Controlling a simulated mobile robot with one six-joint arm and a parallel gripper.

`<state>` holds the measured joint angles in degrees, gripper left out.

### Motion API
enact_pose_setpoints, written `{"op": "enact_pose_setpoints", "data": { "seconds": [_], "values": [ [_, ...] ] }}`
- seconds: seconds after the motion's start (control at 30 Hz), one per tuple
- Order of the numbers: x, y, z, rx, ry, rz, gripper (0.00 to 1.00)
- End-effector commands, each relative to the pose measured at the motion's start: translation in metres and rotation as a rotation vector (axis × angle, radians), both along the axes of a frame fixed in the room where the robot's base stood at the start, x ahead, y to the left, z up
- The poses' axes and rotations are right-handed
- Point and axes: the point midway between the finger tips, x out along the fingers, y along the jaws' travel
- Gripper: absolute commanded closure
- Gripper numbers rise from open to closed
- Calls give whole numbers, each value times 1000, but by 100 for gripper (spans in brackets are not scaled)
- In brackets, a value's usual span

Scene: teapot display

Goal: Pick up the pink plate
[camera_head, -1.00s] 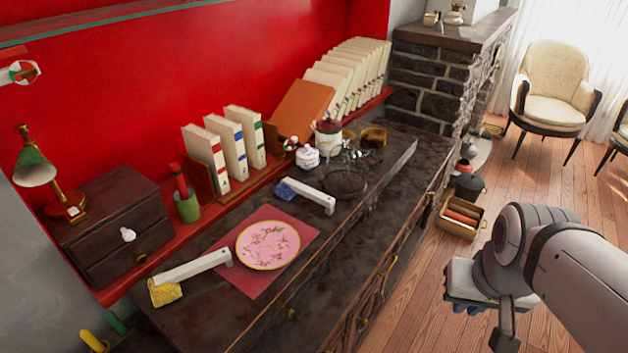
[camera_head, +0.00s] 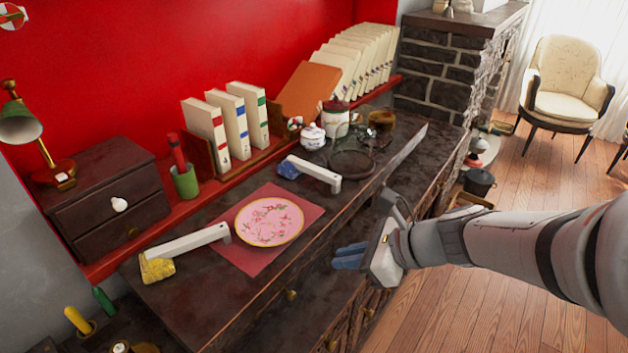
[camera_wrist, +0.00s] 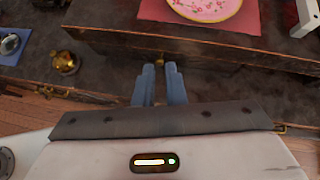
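The pink plate (camera_head: 269,221) is round, with a gold rim and a floral pattern. It lies flat on a red mat (camera_head: 240,257) on the dark cabinet top. In the wrist view the plate (camera_wrist: 205,8) shows only in part at the top edge. My gripper (camera_head: 347,257) is in front of the cabinet, to the right of and below the plate in the head view, not touching it. In the wrist view its two blue fingers (camera_wrist: 159,70) point toward the cabinet front, with a narrow empty gap between them.
A white-handled tool with a yellow end (camera_head: 187,250) lies left of the plate. Another with a blue end (camera_head: 315,174) lies behind it. A glass dish (camera_head: 352,163) and jars stand farther back. The cabinet front has drawers with brass knobs (camera_head: 292,295).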

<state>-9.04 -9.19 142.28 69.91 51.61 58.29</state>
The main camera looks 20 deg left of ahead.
Motion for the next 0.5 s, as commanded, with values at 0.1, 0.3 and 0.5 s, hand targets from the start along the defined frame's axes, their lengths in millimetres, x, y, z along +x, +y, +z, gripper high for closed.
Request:
{"op": "enact_pose_setpoints", "data": {
  "seconds": [0.1, 0.3, 0.5],
  "values": [
    [27, 26, -26, 223, 296, -290, 90],
    [74, 46, -50, 548, 733, -685, 90],
    [101, 47, -64, 730, 971, -884, 90]
  ]
}}
